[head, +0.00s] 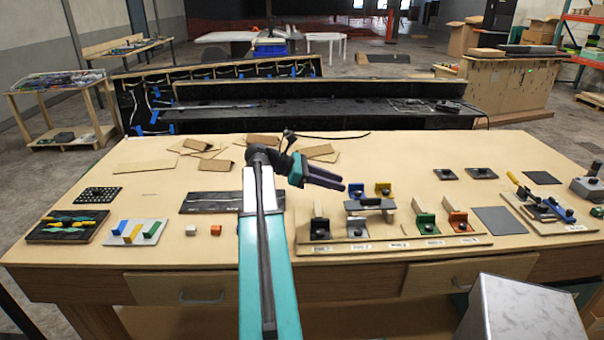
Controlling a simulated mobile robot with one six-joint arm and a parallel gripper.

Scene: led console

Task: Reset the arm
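My teal arm (268,270) reaches forward from the bottom middle of the head view over the wooden table. At its wrist the arm bends to the right. My gripper (343,184), with dark purple fingers, points right and slightly down, and appears to be above the table.
The wooden table (150,212) holds a console board with switches and colored blocks (380,244) right of my arm. Small trays (68,226) and blocks lie at left, cardboard pieces (262,140) behind. A joystick (590,183) stands at the right edge. Bare tabletop shows at back right.

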